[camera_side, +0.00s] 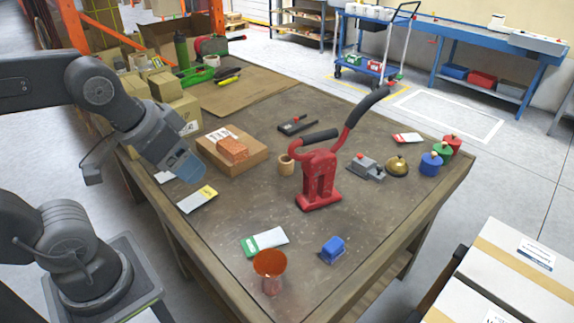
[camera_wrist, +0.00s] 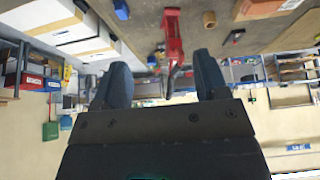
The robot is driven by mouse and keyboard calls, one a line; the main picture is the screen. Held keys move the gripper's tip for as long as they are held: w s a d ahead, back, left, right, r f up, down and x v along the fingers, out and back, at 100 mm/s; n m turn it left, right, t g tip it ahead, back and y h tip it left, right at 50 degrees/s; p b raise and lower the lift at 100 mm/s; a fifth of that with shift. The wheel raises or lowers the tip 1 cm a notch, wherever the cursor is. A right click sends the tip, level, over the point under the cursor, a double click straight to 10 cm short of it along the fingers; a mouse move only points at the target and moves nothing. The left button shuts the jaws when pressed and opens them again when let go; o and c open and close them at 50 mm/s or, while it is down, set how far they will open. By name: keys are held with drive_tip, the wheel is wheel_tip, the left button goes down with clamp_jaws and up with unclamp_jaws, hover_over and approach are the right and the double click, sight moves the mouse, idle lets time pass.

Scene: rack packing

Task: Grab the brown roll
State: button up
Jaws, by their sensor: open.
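The brown roll (camera_side: 285,164) stands upright on the table, between a cardboard box and a red two-handled tool. In the wrist view the roll (camera_wrist: 209,20) is small, near the top edge, right of the red tool. My gripper (camera_side: 187,168) is raised at the table's left side, well left of the roll and apart from it. In the wrist view my gripper (camera_wrist: 161,72) has its two fingers spread with nothing between them.
The red tool (camera_side: 319,175) with black handles stands tall just right of the roll. A black tool (camera_side: 297,124) lies behind.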

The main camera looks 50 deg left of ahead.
drive_tip(key=o, duration=0.3)
drive_tip(key=shift+r, duration=0.1)
